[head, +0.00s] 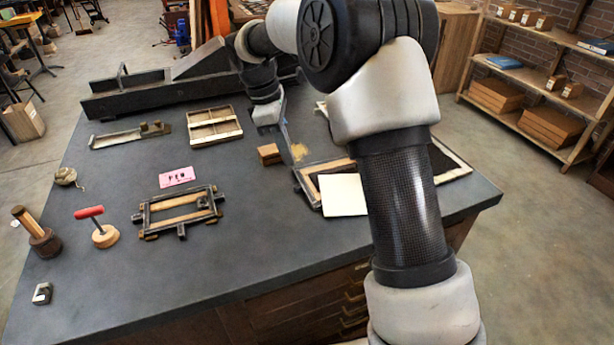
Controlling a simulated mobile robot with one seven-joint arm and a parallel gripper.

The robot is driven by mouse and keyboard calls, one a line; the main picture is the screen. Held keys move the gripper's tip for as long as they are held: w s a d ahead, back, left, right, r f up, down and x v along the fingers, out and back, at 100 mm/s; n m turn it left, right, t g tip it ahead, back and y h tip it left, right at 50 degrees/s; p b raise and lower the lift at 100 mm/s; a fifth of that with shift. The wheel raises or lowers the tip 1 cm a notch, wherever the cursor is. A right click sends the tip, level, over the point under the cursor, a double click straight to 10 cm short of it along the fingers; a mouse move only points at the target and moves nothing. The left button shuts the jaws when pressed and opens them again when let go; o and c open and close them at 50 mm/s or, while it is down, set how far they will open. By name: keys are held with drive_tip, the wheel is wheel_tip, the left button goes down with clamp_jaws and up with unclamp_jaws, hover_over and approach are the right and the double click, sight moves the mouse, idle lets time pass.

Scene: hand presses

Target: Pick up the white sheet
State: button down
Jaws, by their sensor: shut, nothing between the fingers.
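A white sheet (342,195) lies flat on the left part of a wood-edged frame (312,192) at the right of the table. My arm crosses in front of the frame and may hide part of the sheet's right side. My gripper (291,152) is shut and empty. In the picture it is up and to the left of the sheet, apart from it, between a small brown block and a yellowish patch. Its exact height over the table is hard to tell.
A brown block (269,154) is beside my gripper. A long dark press bed (135,95) lines the back. The front middle is clear.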

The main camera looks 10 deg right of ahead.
sight(336, 195)
drive_tip(key=b+x, duration=0.1)
drive_tip(key=x, duration=0.9)
drive_tip(key=shift+a+f, duration=0.1)
drive_tip(key=shift+a, duration=0.05)
drive_tip(key=d, duration=0.3)
drive_tip(key=shift+s+f, duration=0.25)
drive_tip(key=shift+s+d, duration=0.1)
drive_tip(key=shift+d, duration=0.45)
drive_tip(key=shift+s+d+p, duration=0.15)
drive_tip(key=shift+d+p, duration=0.1)
drive_tip(key=shift+d, duration=0.65)
drive_tip(key=shift+s+d+p, duration=0.15)
drive_tip(key=shift+d+p, duration=0.1)
drive_tip(key=shift+d, duration=0.6)
drive_tip(key=shift+s+d+p, duration=0.2)
drive_tip(key=shift+d+p, duration=0.05)
drive_tip(key=shift+d, duration=0.65)
